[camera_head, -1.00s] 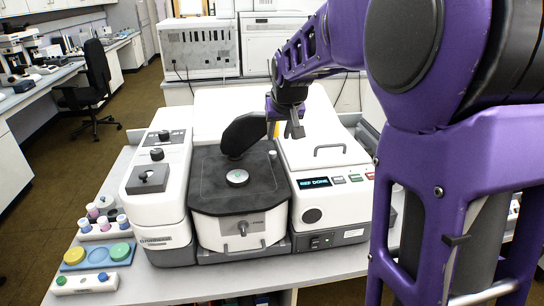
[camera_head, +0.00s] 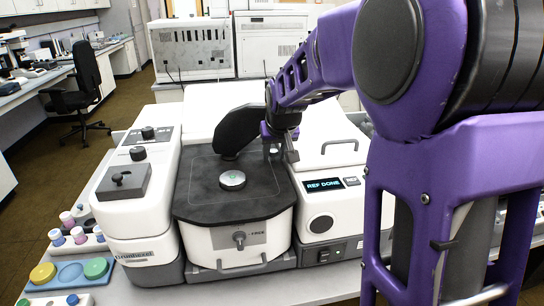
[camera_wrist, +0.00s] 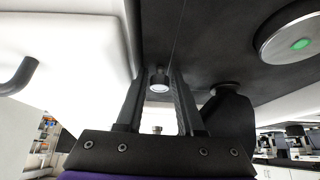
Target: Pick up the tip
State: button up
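The tip (camera_wrist: 159,84) is a small dark cylinder with a pale round end, at the dark stage in the wrist view. It shows between the far ends of my two fingers, with a thin gap on either side. In the head view my gripper (camera_head: 279,152) points down at the back right corner of the black stage (camera_head: 240,195) and largely hides the tip. My gripper is open, and I see no contact with the tip. I cannot tell how far the fingers reach down around it.
The black swing arm (camera_head: 238,130) stands close left of my gripper. A round metal disc (camera_head: 232,179) with a green centre lies on the stage. The white housing with a handle (camera_head: 338,146) and display is close on the right. Coloured vials (camera_head: 78,234) stand far left.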

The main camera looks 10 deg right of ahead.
jog(key=shift+s+r, duration=0.1)
jog(key=shift+c, duration=0.6)
grip_shut()
jog(key=shift+r, duration=0.15)
